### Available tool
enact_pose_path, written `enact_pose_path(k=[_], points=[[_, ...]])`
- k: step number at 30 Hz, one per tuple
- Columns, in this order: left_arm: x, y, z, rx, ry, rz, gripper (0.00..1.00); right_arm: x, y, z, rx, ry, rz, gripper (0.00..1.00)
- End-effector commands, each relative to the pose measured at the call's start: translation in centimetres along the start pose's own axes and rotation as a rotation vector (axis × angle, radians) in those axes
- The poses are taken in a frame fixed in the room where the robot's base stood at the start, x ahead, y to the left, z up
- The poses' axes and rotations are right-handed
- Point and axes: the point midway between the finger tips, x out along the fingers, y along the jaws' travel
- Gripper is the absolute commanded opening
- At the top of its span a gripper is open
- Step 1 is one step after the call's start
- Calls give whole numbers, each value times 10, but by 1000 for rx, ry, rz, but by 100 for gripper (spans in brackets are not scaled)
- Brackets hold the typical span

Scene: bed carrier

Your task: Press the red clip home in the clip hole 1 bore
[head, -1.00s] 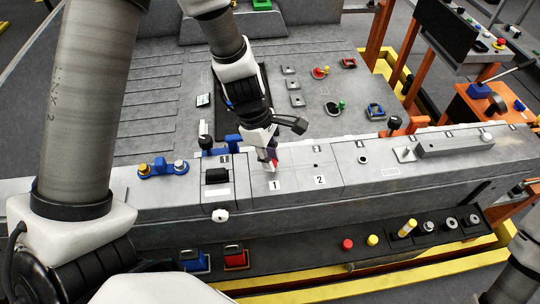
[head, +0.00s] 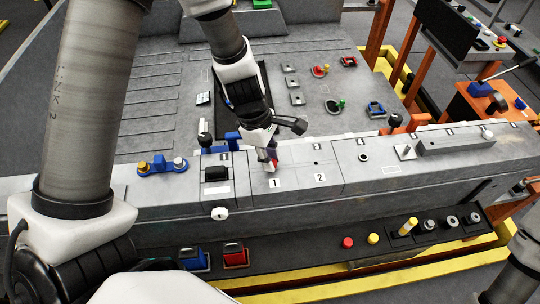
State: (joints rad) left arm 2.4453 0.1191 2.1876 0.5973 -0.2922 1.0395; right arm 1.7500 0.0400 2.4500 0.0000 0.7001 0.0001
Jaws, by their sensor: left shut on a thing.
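My left gripper (head: 270,158) points down at the top of the grey beam (head: 340,185), just behind the label 1 (head: 275,183). It is shut on the red clip (head: 273,162), of which only a small red patch shows between the fingers. The clip is at or just above the beam's surface at position 1; the fingers hide the clip hole 1 bore, so I cannot tell how deep the clip sits. A small dark hole (head: 316,163) shows behind the label 2. My right gripper is not in view.
A blue bracket with yellow and silver knobs (head: 162,166) and a black block (head: 216,173) stand left of the gripper. A grey bar (head: 455,146) lies on the beam to the right. A lower shelf holds red and yellow buttons (head: 373,239) and several fittings.

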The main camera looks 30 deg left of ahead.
Motion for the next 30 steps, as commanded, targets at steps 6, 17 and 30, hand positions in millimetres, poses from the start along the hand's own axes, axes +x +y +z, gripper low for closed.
enact_pose_path(k=[6, 17, 30], points=[[6, 0, -2, 0, 0, 0, 0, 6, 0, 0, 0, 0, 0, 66], [6, 0, -2, 0, 0, 0, 51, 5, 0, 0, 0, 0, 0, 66], [-51, 2, -1, 2, -5, 8, 51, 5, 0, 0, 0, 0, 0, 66]])
